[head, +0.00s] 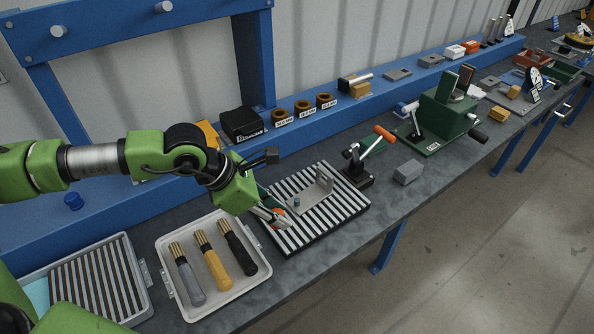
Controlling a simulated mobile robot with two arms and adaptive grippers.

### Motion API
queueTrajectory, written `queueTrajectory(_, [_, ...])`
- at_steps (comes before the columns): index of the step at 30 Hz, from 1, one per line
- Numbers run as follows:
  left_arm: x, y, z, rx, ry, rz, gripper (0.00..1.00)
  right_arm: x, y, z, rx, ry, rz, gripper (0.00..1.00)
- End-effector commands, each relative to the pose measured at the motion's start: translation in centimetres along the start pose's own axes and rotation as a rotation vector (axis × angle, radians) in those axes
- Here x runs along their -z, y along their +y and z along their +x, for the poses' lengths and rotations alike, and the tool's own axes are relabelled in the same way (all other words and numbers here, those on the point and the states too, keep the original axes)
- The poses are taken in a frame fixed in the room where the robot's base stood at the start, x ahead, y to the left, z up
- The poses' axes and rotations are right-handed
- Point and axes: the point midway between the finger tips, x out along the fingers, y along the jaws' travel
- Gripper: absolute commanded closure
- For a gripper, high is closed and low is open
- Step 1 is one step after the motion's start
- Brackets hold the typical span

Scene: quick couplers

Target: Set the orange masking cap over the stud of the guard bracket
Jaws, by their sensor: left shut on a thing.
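My left gripper (272,217) is low over the left part of a black-and-white striped mat. It is shut on the orange masking cap (279,212), which shows only as a small orange patch between the fingers. The guard bracket (318,190) is a grey metal angle piece on the striped mat, just right of the gripper. A small blue-grey post (297,201), which looks like its stud, stands at the bracket's left end. The cap is left of this post and appears apart from it. My right gripper is not in view.
A white tray (163,275) with three brush-like tools stands left of the striped mat (345,215). A toggle clamp (358,165) with an orange handle and a grey block (408,172) are to the right. A green fixture (440,120) stands farther back.

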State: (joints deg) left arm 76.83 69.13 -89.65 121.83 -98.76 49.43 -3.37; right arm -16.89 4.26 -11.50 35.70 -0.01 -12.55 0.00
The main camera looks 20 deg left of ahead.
Motion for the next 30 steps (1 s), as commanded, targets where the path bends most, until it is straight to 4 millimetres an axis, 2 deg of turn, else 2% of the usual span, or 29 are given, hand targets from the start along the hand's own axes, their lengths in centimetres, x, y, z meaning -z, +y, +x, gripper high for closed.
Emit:
queueTrajectory(6, [-0.7,0.8,0.6,-0.145,0.001,-0.219,0.91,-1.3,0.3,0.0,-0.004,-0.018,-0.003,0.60])
queueTrajectory(17, [-2.1,2.9,1.5,-0.430,0.001,-0.650,0.91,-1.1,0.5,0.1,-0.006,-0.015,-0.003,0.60])
queueTrajectory(23, [-3.4,4.6,2.0,-0.644,0.000,-0.970,0.91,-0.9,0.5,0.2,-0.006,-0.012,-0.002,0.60])
queueTrajectory(30, [-5.4,7.5,2.5,-0.949,0.002,-1.452,0.91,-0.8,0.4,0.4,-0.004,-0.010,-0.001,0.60])
